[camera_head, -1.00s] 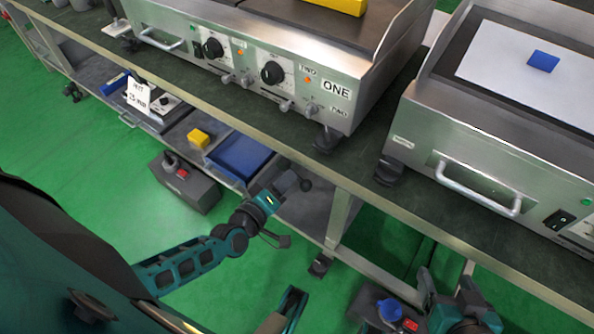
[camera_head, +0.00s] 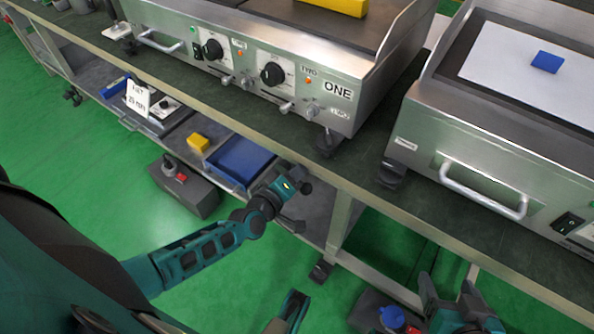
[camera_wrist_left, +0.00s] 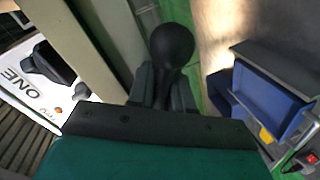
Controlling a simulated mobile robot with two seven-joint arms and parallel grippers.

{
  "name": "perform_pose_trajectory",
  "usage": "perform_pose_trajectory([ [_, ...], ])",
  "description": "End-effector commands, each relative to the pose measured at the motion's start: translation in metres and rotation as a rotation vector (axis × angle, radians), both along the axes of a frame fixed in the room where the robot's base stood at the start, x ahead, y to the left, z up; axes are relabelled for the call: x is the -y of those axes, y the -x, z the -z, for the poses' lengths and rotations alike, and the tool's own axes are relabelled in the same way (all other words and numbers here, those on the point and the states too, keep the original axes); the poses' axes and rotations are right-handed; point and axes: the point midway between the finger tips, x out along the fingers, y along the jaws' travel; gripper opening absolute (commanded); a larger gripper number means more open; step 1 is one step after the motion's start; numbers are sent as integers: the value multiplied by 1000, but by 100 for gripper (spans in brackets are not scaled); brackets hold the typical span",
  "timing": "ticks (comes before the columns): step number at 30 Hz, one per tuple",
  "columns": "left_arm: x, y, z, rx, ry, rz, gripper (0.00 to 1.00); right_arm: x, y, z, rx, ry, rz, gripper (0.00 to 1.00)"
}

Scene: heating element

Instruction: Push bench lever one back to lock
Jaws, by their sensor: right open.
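A lever with a round black ball knob (camera_wrist_left: 172,45) stands right at my left gripper (camera_wrist_left: 164,88) in the left wrist view. The two dark fingers lie on either side of the lever's stem, just under the ball; whether they press on it I cannot tell. In the head view my left gripper (camera_head: 290,187) is below the bench edge, with the knob (camera_head: 306,187) at its right. The lever's base is hidden. The appliance marked ONE (camera_head: 335,95) stands on the bench above. My right gripper (camera_head: 450,297) is open and empty at the lower right.
The bench top edge (camera_head: 300,161) runs just above my left gripper. A blue tray (camera_head: 238,160) and yellow block (camera_head: 198,143) sit on the lower shelf to its left. A bench leg (camera_head: 341,220) stands close on its right. A grey box (camera_head: 184,188) is on the green floor.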

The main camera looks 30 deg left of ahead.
Motion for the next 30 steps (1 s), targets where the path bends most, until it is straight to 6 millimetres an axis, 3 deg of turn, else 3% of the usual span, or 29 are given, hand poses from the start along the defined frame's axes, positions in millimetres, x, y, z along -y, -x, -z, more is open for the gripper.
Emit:
perform_pose_trajectory([
  [19, 0, 0, 0, 4, -29, 0, 0, 2, 0, -1, 1, 10, -7, 75],
  [30, -6, 0, 5, 36, -259, -3, 0, 3, 1, -6, 1, 12, -4, 75],
])
